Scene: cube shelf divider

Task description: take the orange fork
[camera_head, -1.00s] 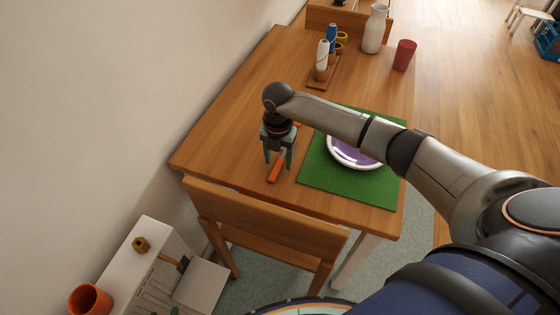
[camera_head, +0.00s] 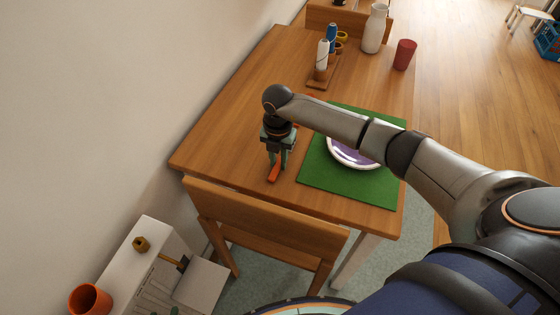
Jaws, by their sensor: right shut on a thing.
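The orange fork (camera_head: 273,174) lies on the wooden table (camera_head: 225,130), just left of the green placemat (camera_head: 335,185). My right gripper (camera_head: 277,165) points down over it, with its fingers closed together on the fork. The fork's near end shows below the fingers, and a small orange part shows behind the wrist; the middle is hidden by the gripper. I cannot tell whether the fork is clear of the tabletop. My left gripper is not in view.
A purple and white plate (camera_head: 350,163) sits on the placemat, partly under my right arm. A white vase (camera_head: 375,30), a red cup (camera_head: 404,55) and a wooden stand (camera_head: 322,76) with bottles are at the far end. A wooden chair (camera_head: 262,222) stands at the near edge.

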